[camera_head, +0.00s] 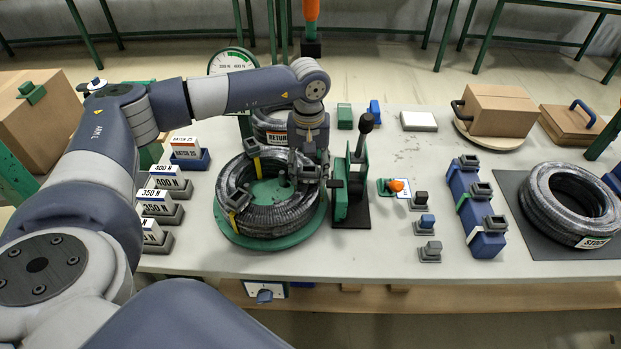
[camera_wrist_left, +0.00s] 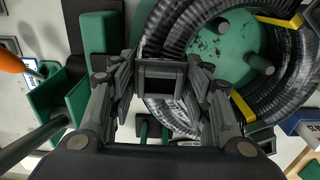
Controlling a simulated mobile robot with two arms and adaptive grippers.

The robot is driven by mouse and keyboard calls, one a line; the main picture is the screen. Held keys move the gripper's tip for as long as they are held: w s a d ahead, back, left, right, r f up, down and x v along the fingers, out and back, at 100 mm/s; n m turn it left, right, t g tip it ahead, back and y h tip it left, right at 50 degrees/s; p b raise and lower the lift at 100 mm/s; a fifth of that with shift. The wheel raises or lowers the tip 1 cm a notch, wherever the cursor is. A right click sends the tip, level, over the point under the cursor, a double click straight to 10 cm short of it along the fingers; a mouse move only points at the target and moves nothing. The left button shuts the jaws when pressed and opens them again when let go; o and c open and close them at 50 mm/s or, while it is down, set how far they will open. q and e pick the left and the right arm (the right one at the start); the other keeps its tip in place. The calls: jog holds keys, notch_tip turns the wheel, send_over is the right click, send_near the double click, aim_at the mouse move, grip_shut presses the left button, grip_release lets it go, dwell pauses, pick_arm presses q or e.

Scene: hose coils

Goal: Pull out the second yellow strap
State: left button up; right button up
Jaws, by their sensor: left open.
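A black hose coil (camera_head: 265,218) lies on a round green plate (camera_head: 228,231). One yellow strap (camera_head: 257,164) crosses the coil at its back left and another yellow strap (camera_head: 233,224) at its front left. Both also show in the left wrist view, one strap (camera_wrist_left: 281,20) at the upper right and the other strap (camera_wrist_left: 243,106) lower down. My left gripper (camera_head: 306,176) is over the right side of the coil, away from both straps. In the left wrist view its fingers are apart around a grey square clip (camera_wrist_left: 161,69) at the coil's edge; whether they touch it is unclear.
A green stand with a black lever (camera_head: 357,180) is close to the right of my left gripper. Labelled weights (camera_head: 160,207) stand left of the coil. Small grey and blue blocks (camera_head: 427,224), a blue clip rack (camera_head: 475,205) and another hose coil (camera_head: 570,205) are farther right.

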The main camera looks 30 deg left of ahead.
pick_arm(q)
jog(key=shift+c, duration=0.6)
jog(key=c, duration=0.9)
jog(key=o, duration=0.6)
jog(key=c, duration=0.5)
jog(key=shift+w+r+p, duration=0.1)
jog(key=shift+r+p, duration=0.2)
jog(key=shift+r, duration=0.3)
